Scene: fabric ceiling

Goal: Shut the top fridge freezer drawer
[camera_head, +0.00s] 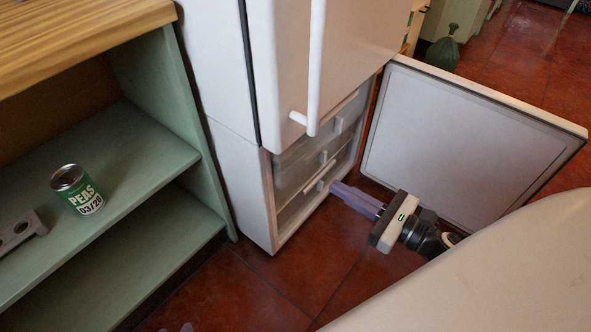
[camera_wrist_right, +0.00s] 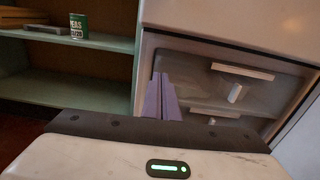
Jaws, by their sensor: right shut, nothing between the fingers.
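The white fridge freezer (camera_head: 232,175) stands with its lower freezer door (camera_head: 450,140) swung wide open to the right. Inside are clear drawers with pale handles. The top freezer drawer (camera_head: 348,112) is highest, under the upper fridge door; a drawer front also shows in the right wrist view (camera_wrist_right: 195,72). I cannot tell exactly how far it sticks out. My right gripper (camera_head: 336,187) is shut and empty, its purple fingers pointing at the lower drawers. Its fingers also show in the right wrist view (camera_wrist_right: 162,97), in front of the drawers.
A green shelf unit (camera_head: 185,110) with a wooden top stands left of the fridge, holding a can of peas (camera_head: 78,190) and a grey object with holes (camera_head: 22,232). The red tiled floor (camera_head: 245,290) before the fridge is clear.

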